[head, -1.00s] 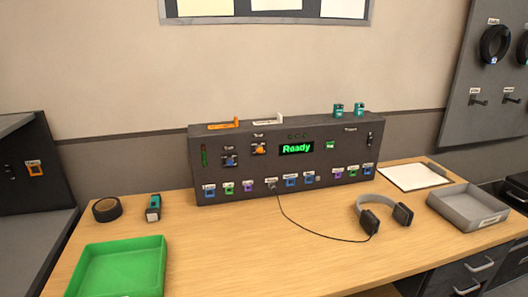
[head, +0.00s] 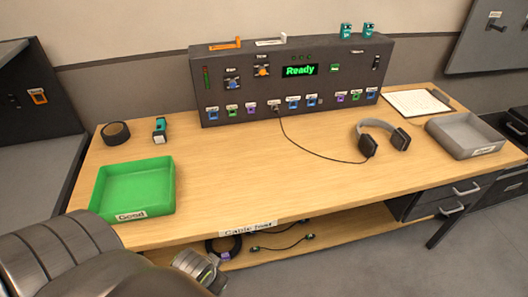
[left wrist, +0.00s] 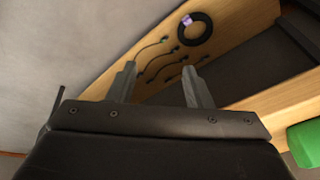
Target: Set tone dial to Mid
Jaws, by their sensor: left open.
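The tone dial (head: 262,71) is an orange knob on the upper left part of the dark panel (head: 350,75), labelled above; its exact setting is too small to read. A blue knob (head: 232,83) sits left of it. A green screen (head: 299,71) on the panel reads "Ready". My left arm comes in at the lower left of the head view, well short of the panel. In the left wrist view my left gripper (left wrist: 160,88) is open and empty, its fingers apart, above the low shelf. My right gripper is not in view.
A green tray (head: 135,190) stands at the table's front left, near my left arm. Black tape (head: 116,133) and a teal device (head: 159,130) lie behind it. Headphones (head: 384,138) and a grey tray (head: 465,136) are at right. A cable crosses the mostly clear table middle.

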